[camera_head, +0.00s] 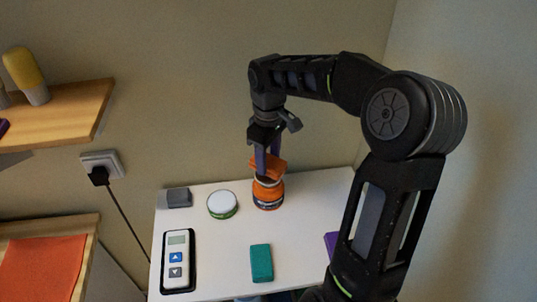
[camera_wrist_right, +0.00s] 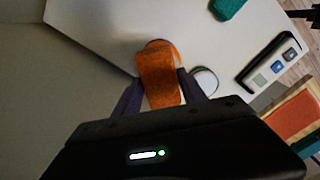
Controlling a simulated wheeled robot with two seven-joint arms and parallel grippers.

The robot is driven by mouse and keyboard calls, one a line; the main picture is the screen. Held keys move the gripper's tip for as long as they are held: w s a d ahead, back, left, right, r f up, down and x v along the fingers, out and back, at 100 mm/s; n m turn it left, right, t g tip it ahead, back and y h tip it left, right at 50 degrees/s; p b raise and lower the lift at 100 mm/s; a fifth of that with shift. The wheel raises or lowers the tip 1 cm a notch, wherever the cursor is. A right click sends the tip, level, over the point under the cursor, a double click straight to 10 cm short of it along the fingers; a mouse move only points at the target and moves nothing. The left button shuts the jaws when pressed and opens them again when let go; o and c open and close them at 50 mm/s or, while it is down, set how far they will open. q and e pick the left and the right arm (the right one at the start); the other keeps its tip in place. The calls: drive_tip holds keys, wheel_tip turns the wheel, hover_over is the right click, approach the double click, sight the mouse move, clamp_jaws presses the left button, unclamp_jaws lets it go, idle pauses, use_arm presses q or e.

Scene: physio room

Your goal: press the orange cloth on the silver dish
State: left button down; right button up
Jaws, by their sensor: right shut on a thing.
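My right gripper (camera_head: 266,158) points down and is shut on the orange cloth (camera_head: 268,168). The cloth is a small block between the fingers, also seen in the right wrist view (camera_wrist_right: 158,76). Directly beneath it is a round orange stand with dark bands (camera_head: 267,195), with a pale silvery rim near its top, which I take to be the silver dish (camera_head: 268,182). The cloth is over this rim and hides most of its inside; I cannot tell whether they touch. My left gripper is not in view.
The white table (camera_head: 213,245) also holds a white-topped green round tin (camera_head: 222,204), a grey block (camera_head: 175,197), a white remote-like device (camera_head: 179,262) and a teal block (camera_head: 261,263). A purple thing (camera_head: 331,243) is partly behind my right arm. The wall is close behind.

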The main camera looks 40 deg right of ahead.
sight(268, 160)
drive_tip(key=shift+f+b, duration=0.3)
drive_tip(key=shift+f, duration=0.35)
drive_tip(key=shift+f+b, duration=0.65)
drive_tip(key=shift+f, duration=0.45)
idle(2.1)
drive_tip(key=shift+r, duration=0.1)
drive_tip(key=shift+r+p, duration=2.65)
drive_tip(key=shift+r, duration=0.85)
